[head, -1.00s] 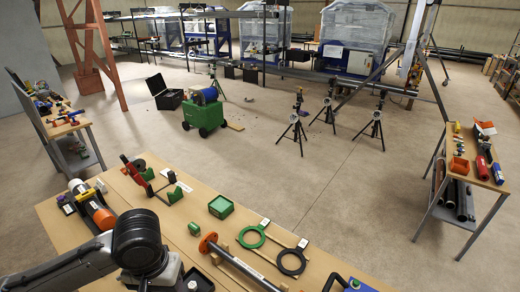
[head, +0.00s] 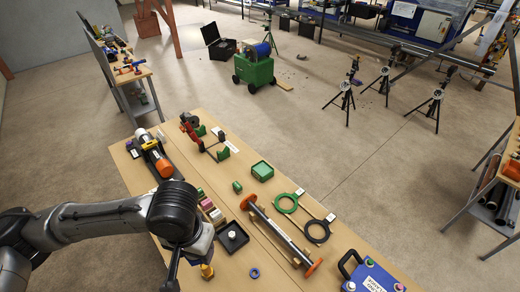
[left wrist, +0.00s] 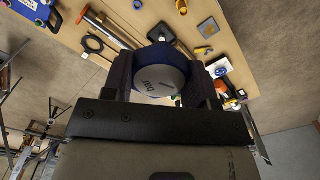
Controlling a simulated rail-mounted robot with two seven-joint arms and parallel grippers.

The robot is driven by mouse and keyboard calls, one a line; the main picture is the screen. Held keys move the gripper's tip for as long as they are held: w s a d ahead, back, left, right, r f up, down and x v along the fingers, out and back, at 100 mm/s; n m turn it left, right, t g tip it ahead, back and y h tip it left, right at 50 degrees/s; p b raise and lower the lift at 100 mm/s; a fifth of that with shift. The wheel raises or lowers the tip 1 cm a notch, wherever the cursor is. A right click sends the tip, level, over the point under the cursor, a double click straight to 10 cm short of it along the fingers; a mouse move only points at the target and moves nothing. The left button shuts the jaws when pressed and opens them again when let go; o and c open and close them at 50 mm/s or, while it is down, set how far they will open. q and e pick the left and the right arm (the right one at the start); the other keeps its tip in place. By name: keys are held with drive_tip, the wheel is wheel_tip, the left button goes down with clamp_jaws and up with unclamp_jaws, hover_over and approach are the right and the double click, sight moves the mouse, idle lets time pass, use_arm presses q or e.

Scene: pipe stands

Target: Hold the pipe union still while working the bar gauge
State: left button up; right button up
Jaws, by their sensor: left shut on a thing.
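The bar gauge (left wrist: 160,82), a round dark blue body with a pale face marked "bar", sits between the fingers of my left gripper (left wrist: 165,75), which is shut on it. My right gripper is in neither view.
The bench (head: 225,130) holds a flanged pipe (head: 280,230), green (head: 286,203) and black (head: 318,231) ring tools, a black tray (head: 232,237), a green box (head: 262,171), a blue ring (head: 254,273) and a blue case (head: 370,277).

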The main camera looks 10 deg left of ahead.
use_arm(q)
wheel_tip(320, 180, down, 21)
drive_tip(key=s+n+b, duration=0.2)
drive_tip(key=s+b, duration=0.1)
drive_tip(key=b, duration=0.5)
drive_tip(key=w+a+f+n+b, duration=0.1)
drive_tip(key=w+a+f+n, duration=0.6)
drive_tip(key=w+a+f, duration=0.5)
drive_tip(key=shift+w+f+b, duration=0.35)
drive_tip(key=shift+w+f, duration=0.05)
drive_tip(key=shift+w, duration=0.85)
